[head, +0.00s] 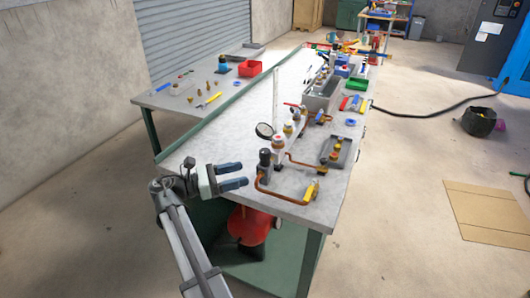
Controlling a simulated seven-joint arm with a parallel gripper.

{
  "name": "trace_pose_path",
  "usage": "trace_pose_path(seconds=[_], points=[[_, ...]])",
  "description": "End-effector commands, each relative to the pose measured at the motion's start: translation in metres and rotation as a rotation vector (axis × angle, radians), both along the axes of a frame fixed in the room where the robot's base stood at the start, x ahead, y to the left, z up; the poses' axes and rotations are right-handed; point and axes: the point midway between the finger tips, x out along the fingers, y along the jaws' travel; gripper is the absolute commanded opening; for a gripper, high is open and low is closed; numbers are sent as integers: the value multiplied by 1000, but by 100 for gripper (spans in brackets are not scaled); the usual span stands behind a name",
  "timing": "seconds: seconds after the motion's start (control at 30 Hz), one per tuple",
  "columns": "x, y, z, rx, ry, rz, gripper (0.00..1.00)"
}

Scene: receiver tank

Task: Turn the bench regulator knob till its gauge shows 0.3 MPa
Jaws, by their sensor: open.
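The bench regulator has a black knob (265,156) on top and stands near the front left end of the long grey bench (225,140). A round dark-rimmed gauge (264,130) shows just behind it; its dial reading is too small to tell. A copper pipe (275,194) bends from the regulator toward a yellow-handled valve (311,190). My gripper (245,174) is open and empty, left of the regulator. Its two dark fingers point right toward the regulator, with a small gap in the picture. No contact with the knob shows.
More brass fittings and gauges (288,130) line the bench behind the regulator. A grey tray (346,150) lies to the right. A red tank (249,226) stands under the bench. The bench top left of the fittings is mostly clear.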

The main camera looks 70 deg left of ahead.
Motion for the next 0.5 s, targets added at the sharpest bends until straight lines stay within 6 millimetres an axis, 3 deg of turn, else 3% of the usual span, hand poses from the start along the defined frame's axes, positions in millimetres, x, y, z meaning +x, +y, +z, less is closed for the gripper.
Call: trace_pose_path(seconds=[0.03, 0.17, 0.5], points=[[3, -14, -5, -1, 3, 50, 65], [6, -13, -10, 16, 12, 181, 65], [-5, 29, -12, 72, 38, 433, 65]])
